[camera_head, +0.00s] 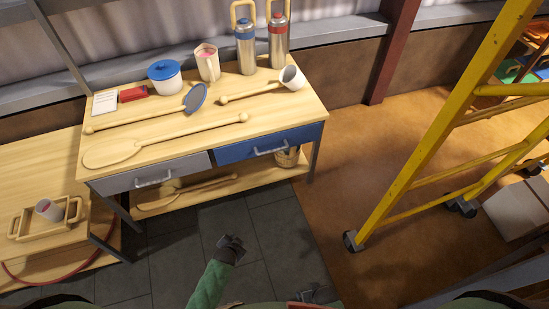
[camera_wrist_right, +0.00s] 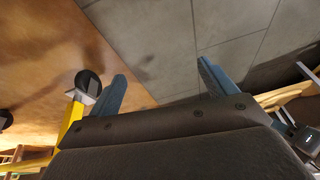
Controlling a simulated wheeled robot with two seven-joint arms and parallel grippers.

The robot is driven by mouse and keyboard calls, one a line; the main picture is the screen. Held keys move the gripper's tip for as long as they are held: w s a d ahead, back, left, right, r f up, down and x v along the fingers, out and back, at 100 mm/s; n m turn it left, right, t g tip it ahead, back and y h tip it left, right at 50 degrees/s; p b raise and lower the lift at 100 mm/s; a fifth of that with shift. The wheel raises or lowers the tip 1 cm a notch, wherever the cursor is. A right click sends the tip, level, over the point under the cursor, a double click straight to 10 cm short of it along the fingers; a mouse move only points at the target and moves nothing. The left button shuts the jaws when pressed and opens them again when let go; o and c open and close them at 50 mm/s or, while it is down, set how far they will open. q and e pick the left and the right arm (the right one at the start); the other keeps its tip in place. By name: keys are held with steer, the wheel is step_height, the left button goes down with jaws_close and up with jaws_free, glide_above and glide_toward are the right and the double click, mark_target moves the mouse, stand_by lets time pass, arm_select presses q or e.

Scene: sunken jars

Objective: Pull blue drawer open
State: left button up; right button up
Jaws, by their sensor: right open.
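The blue drawer (camera_head: 236,152) is under the right half of the wooden workbench top (camera_head: 170,148) in the head view. Its front looks flush with the grey drawer beside it, so it appears shut. A grey bar handle (camera_head: 270,150) is on its front. My left gripper (camera_head: 232,242) is dark and small, over the tiled floor in front of the bench, apart from the drawer; its jaws are too small to read. My right gripper (camera_wrist_right: 162,75) is open and empty in the wrist view, its blue fingers apart above the floor. The drawer is not clear in that view.
A grey drawer (camera_head: 150,176) is left of the blue one. Flasks, a lidded pot (camera_head: 165,80), cups and long wooden spoons lie on the bench. A basket (camera_head: 288,157) stands on the lower shelf. A yellow wheeled ladder (camera_head: 425,125) stands right. The tiled floor (camera_head: 165,265) is clear.

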arm_select(q)
steer(key=w+d+r+m+t+b, duration=0.1)
steer(key=w+d+m+t+b, duration=0.2)
steer(key=w, duration=0.6)
steer(key=m+t+h+b, duration=0.6)
steer(key=m+h+b, duration=0.2)
steer(key=m+b, duration=0.55)
glide_toward(274, 151)
steer(key=x, duration=0.3)
steer(key=shift+f+x, duration=0.15)
steer(key=shift+x, duration=1.75)
steer(key=shift+f+x, duration=0.2)
steer(key=shift+x, duration=1.65)
arm_select(e)
steer(key=w+a+f+t+y, duration=0.2)
steer(key=w+a+t, duration=0.1)
steer(key=a, duration=0.6)
steer(key=shift+t, duration=0.4)
arm_select(q)
steer(key=shift+w, duration=0.1)
steer(key=shift+c, duration=0.3)
arm_select(e)
steer(key=shift+w+f, duration=0.1)
arm_select(q)
jaws_close()
